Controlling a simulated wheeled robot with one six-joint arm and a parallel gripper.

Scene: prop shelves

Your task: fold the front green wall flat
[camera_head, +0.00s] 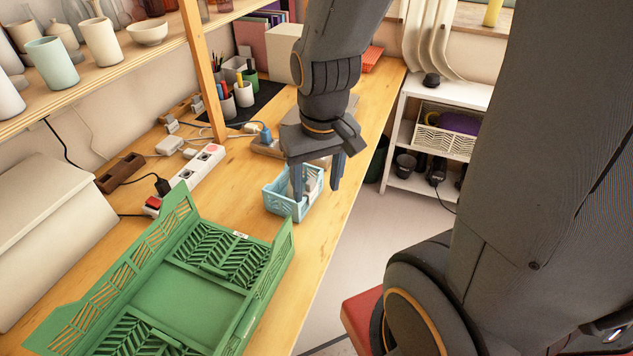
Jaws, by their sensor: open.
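A green folding crate (175,296) stands on the wooden table at lower left. Its long left wall (128,268) is upright. Two lattice end panels, one at the far end (222,258) and one at the near end (125,338), lie folded inward over the floor. The front green wall (270,278), along the table-edge side, appears upright, seen steeply from above; its near end is cut off by the frame. My gripper (317,187) is open, pointing down over a small light-blue basket (279,203), beyond the crate's far right corner and apart from the crate.
The light-blue basket holds small items, partly hidden by my gripper's fingers. A power strip (202,170) and cables lie behind the crate. A shelf post (203,75) rises at the back. Bare table (305,262) lies right of the crate, ending at the table edge.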

